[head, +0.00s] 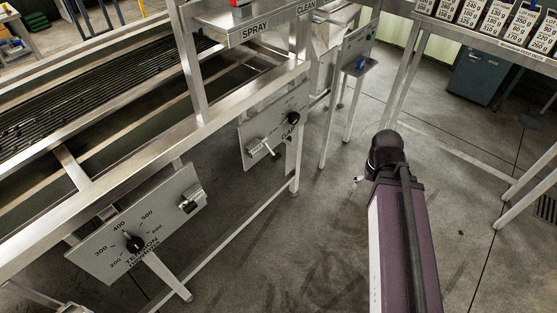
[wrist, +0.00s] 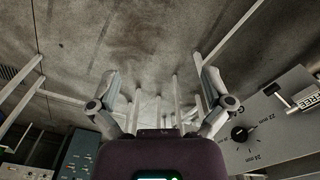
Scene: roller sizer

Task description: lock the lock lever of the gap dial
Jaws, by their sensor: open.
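In the wrist view the panel (wrist: 275,145) is at the right edge with the knob (wrist: 240,133) and a white label (wrist: 303,100) reading FREE, partly cut off. The lever's exact setting is unclear. My gripper (wrist: 160,80) is open and empty, apart from the panel. In the head view my arm mostly hides it.
A second panel (head: 110,240) with a tension dial and its own lever is at lower left. Steel legs and a low rail (head: 235,238) stand around the panels. A table (head: 490,44) with cards is at upper right. The concrete floor beside my arm is clear.

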